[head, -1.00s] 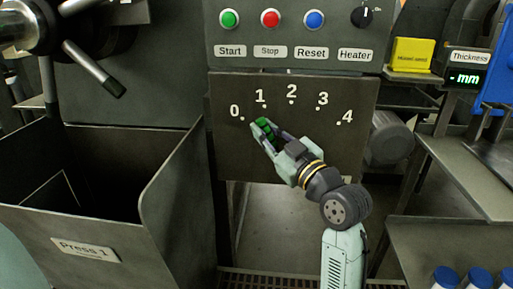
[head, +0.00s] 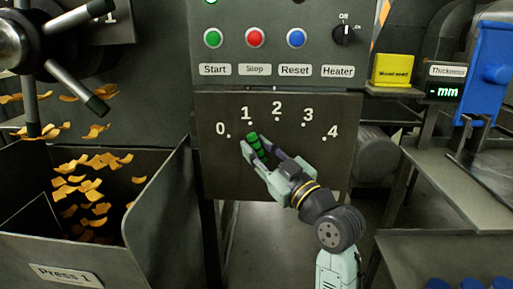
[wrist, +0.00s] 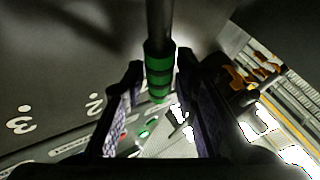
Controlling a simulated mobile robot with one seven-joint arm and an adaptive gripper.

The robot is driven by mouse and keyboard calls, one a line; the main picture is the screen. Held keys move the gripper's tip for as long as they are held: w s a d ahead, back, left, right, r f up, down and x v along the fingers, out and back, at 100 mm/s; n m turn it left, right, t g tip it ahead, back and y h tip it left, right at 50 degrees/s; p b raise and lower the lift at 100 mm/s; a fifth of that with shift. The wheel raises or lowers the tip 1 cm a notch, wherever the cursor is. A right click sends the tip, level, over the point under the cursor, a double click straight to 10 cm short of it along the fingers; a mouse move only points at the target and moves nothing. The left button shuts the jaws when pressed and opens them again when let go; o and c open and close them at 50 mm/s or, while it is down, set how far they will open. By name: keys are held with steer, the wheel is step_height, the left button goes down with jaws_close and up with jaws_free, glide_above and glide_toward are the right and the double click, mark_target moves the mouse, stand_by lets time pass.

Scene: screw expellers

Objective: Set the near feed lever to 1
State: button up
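The near feed lever has a green banded grip (head: 257,146) and stands in front of the dark dial panel (head: 330,170) numbered 0 to 4. Its tip lies just below the dot of the 1 mark (head: 246,114). My gripper (head: 263,150) is open, with one finger on each side of the lever. In the wrist view the green grip (wrist: 158,76) shows between my two spread fingers, with gaps on both sides. The lever's rod runs up out of that view.
Orange flakes (head: 92,195) fall into the open bin labelled Press 1 (head: 165,215) at left. Above the dial are the Start, Stop and Reset buttons and the Heater knob (head: 343,34). At right are a thickness display (head: 445,92) and shelves.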

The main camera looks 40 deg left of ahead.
steer(key=v, duration=1.1)
steer(key=shift+d, duration=0.2)
steer(key=shift+s+a, duration=0.1)
steer(key=shift+a, duration=0.05)
